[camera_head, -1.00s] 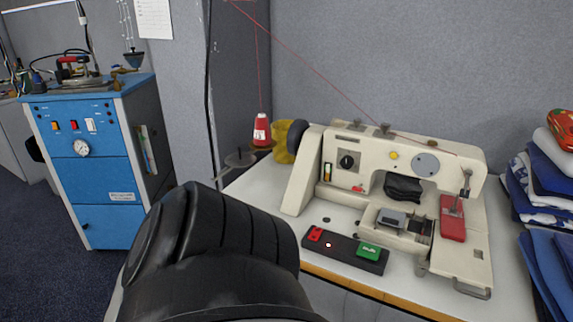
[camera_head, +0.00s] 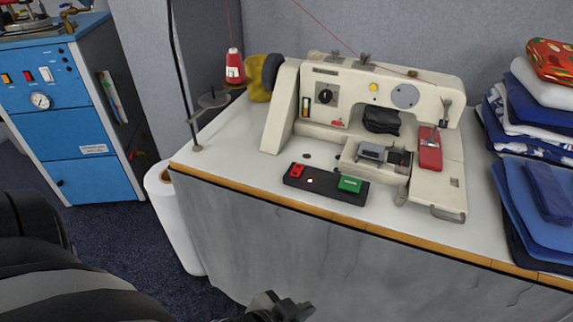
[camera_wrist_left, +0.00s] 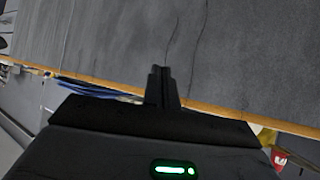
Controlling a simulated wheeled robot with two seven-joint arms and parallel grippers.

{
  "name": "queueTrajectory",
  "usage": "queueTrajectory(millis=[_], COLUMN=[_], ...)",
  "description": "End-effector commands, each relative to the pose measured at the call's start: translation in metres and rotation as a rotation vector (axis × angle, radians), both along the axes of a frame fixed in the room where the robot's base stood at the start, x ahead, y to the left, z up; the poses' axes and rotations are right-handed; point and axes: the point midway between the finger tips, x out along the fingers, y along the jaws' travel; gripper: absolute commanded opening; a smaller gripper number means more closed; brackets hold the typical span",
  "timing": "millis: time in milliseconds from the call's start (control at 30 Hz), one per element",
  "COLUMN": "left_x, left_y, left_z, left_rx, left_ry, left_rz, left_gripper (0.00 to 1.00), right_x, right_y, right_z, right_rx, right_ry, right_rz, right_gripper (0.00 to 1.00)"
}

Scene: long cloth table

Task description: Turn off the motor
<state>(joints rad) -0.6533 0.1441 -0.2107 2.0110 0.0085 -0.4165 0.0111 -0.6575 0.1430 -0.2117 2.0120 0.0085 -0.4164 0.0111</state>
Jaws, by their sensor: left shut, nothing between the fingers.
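A black switch box (camera_head: 326,186) with a red button (camera_head: 297,170) and a green button (camera_head: 349,184) lies on the table in front of the cream sewing machine (camera_head: 390,100). My left gripper (camera_head: 290,308) is at the bottom of the head view, below the table top and in front of the table's grey front. It is apart from the switch box. In the left wrist view its fingers (camera_wrist_left: 160,75) are together and empty, against the grey table front. The switch box is not clear in that view. My right gripper is not in view.
The table's wooden edge (camera_head: 380,232) lies between my left gripper and the switch box. A white roll (camera_head: 178,225) stands at the table's left. Folded blue cloths (camera_head: 545,205) lie at the right. A red thread cone (camera_head: 235,67) stands behind left. A blue cabinet (camera_head: 75,125) is farther left.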

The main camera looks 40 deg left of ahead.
Motion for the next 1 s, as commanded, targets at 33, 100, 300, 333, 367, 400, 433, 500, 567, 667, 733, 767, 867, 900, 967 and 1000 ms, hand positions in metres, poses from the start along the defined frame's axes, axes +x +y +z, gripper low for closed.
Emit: queueTrajectory(millis=[33, 100, 300, 333, 367, 400, 433, 500, 567, 667, 733, 767, 867, 900, 967, 1000], left_x=[0.005, 0.025, 0.118, 0.127, 0.133, 0.139, 0.141, 0.144, 0.144, 0.143, 0.143, 0.143, 0.143, 0.143, 0.145, 0.147], left_y=[0.002, 0.014, 0.090, 0.103, 0.114, 0.128, 0.137, 0.153, 0.162, 0.167, 0.167, 0.166, 0.166, 0.166, 0.166, 0.167], left_z=[0.000, 0.005, 0.063, 0.075, 0.088, 0.102, 0.112, 0.131, 0.142, 0.151, 0.152, 0.152, 0.152, 0.151, 0.151, 0.151], left_rx=[0.003, 0.010, 0.039, 0.041, 0.041, 0.039, 0.037, 0.033, 0.031, 0.029, 0.030, 0.030, 0.029, 0.030, 0.030, 0.030], left_ry=[-0.011, -0.054, -0.307, -0.345, -0.380, -0.420, -0.447, -0.494, -0.518, -0.530, -0.529, -0.528, -0.526, -0.527, -0.527, -0.527], left_rz=[0.004, 0.036, 0.251, 0.286, 0.319, 0.362, 0.388, 0.439, 0.466, 0.481, 0.481, 0.481, 0.481, 0.480, 0.480, 0.480], left_gripper=[0.00, 0.00, 0.00, 0.00, 0.00, 0.00, 0.00, 0.00, 0.00, 0.00, 0.00, 0.00, 0.00, 0.00, 0.00, 0.00], right_x=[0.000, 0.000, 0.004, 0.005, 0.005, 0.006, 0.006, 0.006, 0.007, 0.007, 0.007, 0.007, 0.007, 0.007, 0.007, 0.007], right_y=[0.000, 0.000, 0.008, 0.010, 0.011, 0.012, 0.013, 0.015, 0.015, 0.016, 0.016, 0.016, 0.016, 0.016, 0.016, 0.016], right_z=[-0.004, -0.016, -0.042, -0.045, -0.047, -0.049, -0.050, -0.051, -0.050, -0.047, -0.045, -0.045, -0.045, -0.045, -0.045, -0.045], right_rx=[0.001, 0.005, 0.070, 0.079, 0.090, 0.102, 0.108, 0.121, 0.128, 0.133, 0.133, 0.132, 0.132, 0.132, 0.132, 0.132], right_ry=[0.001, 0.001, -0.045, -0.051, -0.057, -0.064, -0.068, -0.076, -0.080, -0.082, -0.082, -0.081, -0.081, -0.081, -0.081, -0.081], right_rz=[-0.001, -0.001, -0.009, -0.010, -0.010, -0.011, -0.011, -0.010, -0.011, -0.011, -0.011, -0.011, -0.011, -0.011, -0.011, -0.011], right_gripper=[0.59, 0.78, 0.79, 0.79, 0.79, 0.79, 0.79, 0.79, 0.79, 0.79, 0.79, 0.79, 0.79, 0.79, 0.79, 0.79])
